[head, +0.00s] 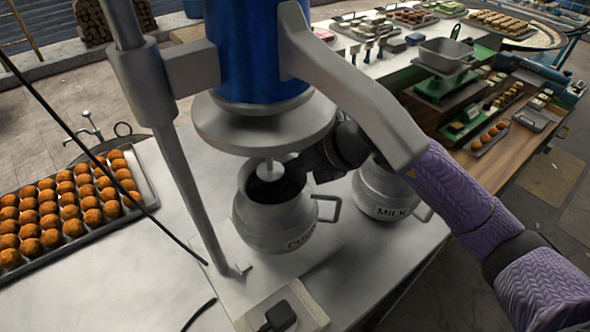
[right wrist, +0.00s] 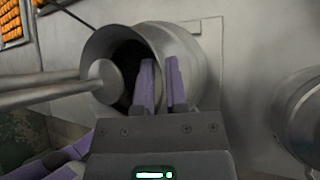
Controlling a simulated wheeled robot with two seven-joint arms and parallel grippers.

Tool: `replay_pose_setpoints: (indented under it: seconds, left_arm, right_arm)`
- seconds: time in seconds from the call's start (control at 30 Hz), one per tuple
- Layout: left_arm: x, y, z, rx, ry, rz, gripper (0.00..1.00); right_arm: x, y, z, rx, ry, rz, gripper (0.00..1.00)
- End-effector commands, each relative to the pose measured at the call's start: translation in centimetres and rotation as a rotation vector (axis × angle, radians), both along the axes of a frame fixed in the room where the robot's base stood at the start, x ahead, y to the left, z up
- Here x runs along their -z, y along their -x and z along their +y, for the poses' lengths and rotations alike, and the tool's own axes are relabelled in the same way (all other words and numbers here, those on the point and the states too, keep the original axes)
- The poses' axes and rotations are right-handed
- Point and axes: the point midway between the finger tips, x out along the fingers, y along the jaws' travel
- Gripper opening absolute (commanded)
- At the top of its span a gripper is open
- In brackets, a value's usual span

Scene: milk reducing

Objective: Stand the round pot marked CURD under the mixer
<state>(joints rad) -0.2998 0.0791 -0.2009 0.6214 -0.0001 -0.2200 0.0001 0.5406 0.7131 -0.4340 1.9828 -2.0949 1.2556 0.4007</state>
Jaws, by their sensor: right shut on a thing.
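The round grey metal pot marked CURD (head: 272,222) is under the blue mixer (head: 245,55), with its mouth below the mixer's wide grey collar. The mixer's small stirrer disc (head: 270,171) shows at the pot's mouth. The pot's base is over the pale mixer plate (head: 325,243); I cannot tell if it rests fully. My right gripper (head: 299,170) reaches the rim from behind right. In the right wrist view its purple fingers (right wrist: 161,75) are shut on the pot's wall (right wrist: 184,50), one inside and one outside. My left gripper is not in view.
A similar pot marked MILK (head: 385,195) stands close on the right. A tray of brown balls (head: 70,208) lies at the left. The mixer's post (head: 185,175) stands left of the pot. A socket box (head: 283,313) with a black plug is in front.

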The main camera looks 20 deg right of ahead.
Motion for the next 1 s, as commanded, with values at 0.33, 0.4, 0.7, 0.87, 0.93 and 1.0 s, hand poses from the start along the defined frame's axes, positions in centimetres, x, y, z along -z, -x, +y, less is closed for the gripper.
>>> replay_pose_setpoints:
  seconds: [0.33,0.4,0.7,0.87,0.93,1.0]
  left_arm:
    - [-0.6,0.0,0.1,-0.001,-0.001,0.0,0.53]
    - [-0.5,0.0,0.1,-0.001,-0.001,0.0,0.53]
    - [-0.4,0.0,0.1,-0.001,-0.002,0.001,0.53]
    - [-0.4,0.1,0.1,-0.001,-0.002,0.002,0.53]
    - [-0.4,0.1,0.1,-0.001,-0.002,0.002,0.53]
    - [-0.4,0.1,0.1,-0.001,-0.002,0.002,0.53]
  right_arm:
    - [3.4,-0.2,0.3,0.0,-0.003,-0.002,0.0]
    - [3.4,-0.2,0.3,0.001,-0.002,-0.003,0.0]
    - [3.7,-0.2,0.2,0.0,0.0,0.0,0.41]
    - [3.7,-0.2,0.2,0.0,0.0,0.0,0.51]
    - [3.7,-0.2,0.2,0.0,0.0,0.0,0.51]
    - [3.6,-0.2,0.2,0.0,0.0,0.0,0.51]
